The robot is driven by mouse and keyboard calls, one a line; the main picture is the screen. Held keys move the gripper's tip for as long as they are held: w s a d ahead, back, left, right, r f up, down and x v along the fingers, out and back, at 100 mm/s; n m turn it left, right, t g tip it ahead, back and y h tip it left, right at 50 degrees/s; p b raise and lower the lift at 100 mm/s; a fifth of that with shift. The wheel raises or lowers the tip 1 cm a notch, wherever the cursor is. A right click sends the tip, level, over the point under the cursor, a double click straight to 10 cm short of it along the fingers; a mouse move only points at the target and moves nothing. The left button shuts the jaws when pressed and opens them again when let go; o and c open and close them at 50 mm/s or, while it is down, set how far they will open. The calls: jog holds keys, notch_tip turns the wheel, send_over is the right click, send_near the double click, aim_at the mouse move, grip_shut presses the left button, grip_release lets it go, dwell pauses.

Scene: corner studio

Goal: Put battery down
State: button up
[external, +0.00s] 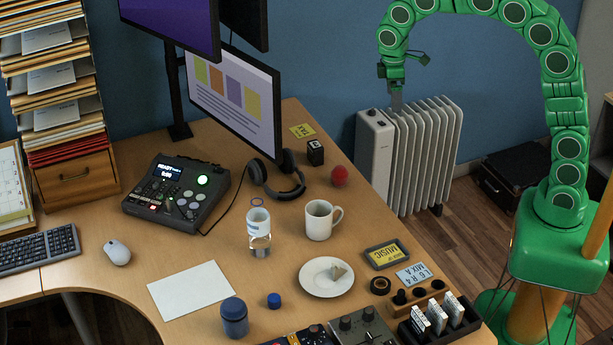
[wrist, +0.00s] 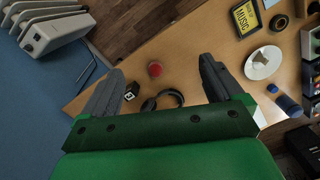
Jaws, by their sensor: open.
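A small black block (external: 316,152) with a pale marked face stands on the desk near its back right edge; it may be the battery, but I cannot tell for sure. In the wrist view the block (wrist: 131,96) shows beside the left finger. The desk (external: 295,115) lies below and beyond the fingers.
A red ball (external: 339,175) and black headphones (external: 278,176) are near the block. A white mug (external: 319,221), a plate (external: 316,284) and a yellow-faced device (external: 385,254) stand nearer the front. The heater (external: 428,150) stands beside the desk. The monitor (external: 235,100) rises behind.

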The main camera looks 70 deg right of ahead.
jog(key=s+a+m, duration=0.2)
jog(key=s, duration=1.6)
jog(key=s+a+m, duration=0.2)
jog(key=s+a, duration=0.1)
jog(key=s, duration=1.6)
jog(key=shift+s+a+g, duration=0.3)
jog(key=shift+a+g, duration=0.05)
jog(key=shift+g, duration=0.05)
jog(key=shift+f, duration=0.1)
